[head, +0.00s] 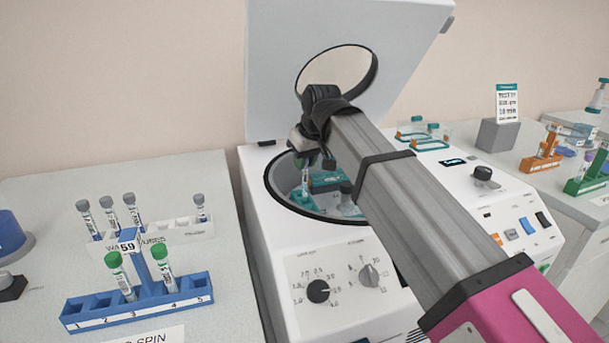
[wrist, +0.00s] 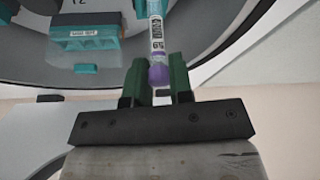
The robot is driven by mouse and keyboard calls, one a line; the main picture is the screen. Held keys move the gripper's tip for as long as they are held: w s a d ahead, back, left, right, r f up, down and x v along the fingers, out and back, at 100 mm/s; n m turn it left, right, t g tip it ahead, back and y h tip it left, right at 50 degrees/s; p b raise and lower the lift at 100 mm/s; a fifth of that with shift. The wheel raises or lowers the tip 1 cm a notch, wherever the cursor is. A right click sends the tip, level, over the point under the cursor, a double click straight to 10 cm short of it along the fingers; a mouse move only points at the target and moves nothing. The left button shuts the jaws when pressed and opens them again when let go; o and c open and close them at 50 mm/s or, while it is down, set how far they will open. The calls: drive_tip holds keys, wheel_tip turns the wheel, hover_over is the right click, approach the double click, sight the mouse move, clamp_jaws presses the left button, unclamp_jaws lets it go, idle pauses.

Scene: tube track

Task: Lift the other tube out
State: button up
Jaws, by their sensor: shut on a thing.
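My gripper (head: 312,160) reaches into the open centrifuge (head: 262,205), over its round bowl. In the wrist view my gripper (wrist: 159,78) has its two green fingers shut on the purple cap of a tube (wrist: 156,42) with a white printed label. In the head view this tube (head: 305,184) shows as a thin strip below the fingers. I cannot tell whether its lower end is still in a bucket. Teal rotor buckets (head: 327,181) show in the bowl, also in the wrist view (wrist: 85,40). My arm hides the bowl's right part.
The lid (head: 285,75) stands open behind my arm. On the left bench, a blue numbered rack (head: 140,303) holds two green-capped tubes (head: 164,268), with a "59" sign. A white rack (head: 170,232) behind it holds several grey-capped tubes. More racks (head: 540,158) stand at right.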

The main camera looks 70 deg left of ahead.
drive_tip(key=shift+r, duration=0.75)
drive_tip(key=shift+r, duration=2.35)
